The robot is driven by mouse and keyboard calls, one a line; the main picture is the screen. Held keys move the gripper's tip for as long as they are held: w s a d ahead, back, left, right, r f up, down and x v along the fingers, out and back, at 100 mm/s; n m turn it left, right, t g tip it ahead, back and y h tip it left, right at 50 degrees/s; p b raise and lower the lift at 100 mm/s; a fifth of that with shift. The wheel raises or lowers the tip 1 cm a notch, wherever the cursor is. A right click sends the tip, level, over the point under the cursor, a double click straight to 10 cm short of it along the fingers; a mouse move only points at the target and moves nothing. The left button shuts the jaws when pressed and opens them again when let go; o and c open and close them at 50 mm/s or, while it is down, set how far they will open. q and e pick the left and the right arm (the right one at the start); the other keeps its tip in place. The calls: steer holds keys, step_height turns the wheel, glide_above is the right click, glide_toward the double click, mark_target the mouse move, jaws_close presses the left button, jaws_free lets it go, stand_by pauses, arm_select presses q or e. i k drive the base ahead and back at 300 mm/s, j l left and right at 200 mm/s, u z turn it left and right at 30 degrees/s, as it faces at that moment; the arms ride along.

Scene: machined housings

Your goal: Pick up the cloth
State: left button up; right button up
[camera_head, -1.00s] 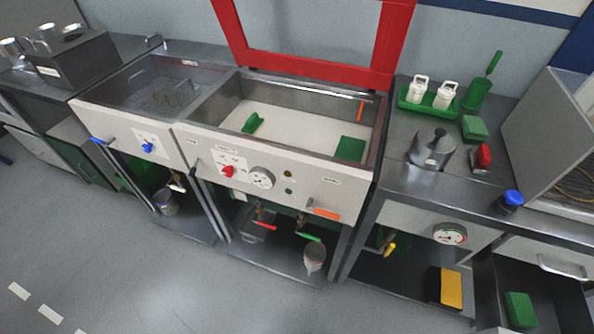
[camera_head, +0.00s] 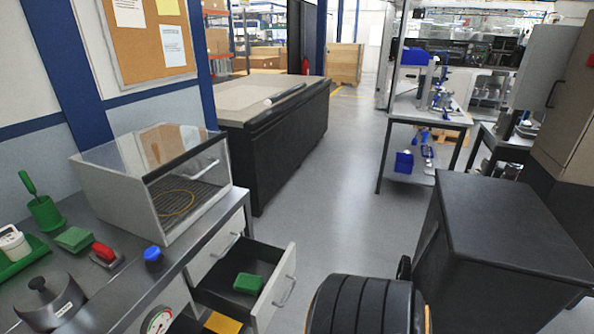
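A folded green piece (camera_head: 248,283) lies in the open drawer (camera_head: 213,289) at lower middle. A similar green piece (camera_head: 75,239) lies on the metal counter at left. I cannot tell which of these is the cloth, or whether either is cloth rather than a sponge. Neither of my grippers is in view, and nothing is seen touching the green pieces.
On the counter stand a clear-fronted box (camera_head: 165,181), a red-handled tool (camera_head: 104,251), a blue-capped item (camera_head: 153,257) and a metal pot (camera_head: 50,303). A dark cabinet (camera_head: 510,225) stands at right. Grey floor (camera_head: 335,215) is open between.

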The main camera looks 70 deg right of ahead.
mark_target(250, 284)
steer(key=z, duration=1.15)
steer(key=k+l+u, duration=0.1)
steer(key=l+u, duration=0.2)
steer(key=l, duration=0.3)
